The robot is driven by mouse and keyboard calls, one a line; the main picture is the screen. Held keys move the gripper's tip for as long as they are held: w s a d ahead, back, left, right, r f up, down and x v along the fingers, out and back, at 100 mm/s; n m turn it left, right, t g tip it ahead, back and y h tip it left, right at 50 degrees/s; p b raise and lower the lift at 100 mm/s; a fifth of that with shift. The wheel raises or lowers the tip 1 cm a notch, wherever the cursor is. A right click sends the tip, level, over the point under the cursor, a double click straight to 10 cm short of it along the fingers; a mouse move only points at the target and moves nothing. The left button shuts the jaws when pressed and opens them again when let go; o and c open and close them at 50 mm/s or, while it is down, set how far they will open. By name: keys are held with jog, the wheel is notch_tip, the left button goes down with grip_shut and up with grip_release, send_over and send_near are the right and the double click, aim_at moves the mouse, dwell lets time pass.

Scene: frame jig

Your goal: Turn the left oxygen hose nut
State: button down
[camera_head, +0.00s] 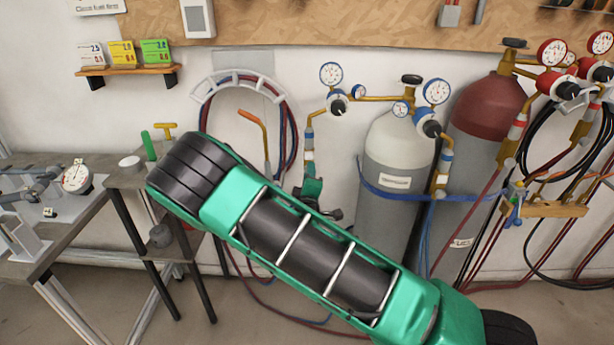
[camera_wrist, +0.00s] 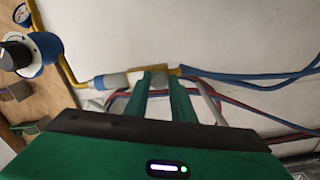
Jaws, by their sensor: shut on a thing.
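The left oxygen regulator (camera_head: 338,103) is on the wall beside the grey cylinder. A bent brass pipe drops from it to a pale fitting with a blue band (camera_head: 308,156). The pale and blue fitting (camera_wrist: 112,80) lies left of the fingers. Blue hose (camera_wrist: 245,80) runs off to the right.
A grey cylinder (camera_head: 385,215) and a red-topped cylinder (camera_head: 490,105) stand to the right, with more regulators and hoses. A hose hanger (camera_head: 235,85) with coiled red and blue hoses is on the wall behind. A workbench (camera_head: 65,235) stands at left.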

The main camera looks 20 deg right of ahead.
jog(key=shift+a+f, duration=0.1)
jog(key=shift+f, duration=0.1)
jog(key=c, duration=1.6)
grip_release()
jog(key=shift+o, duration=0.4)
jog(key=shift+r, duration=0.1)
jog(key=shift+s, duration=0.1)
jog(key=v, duration=1)
jog(key=shift+s, duration=0.25)
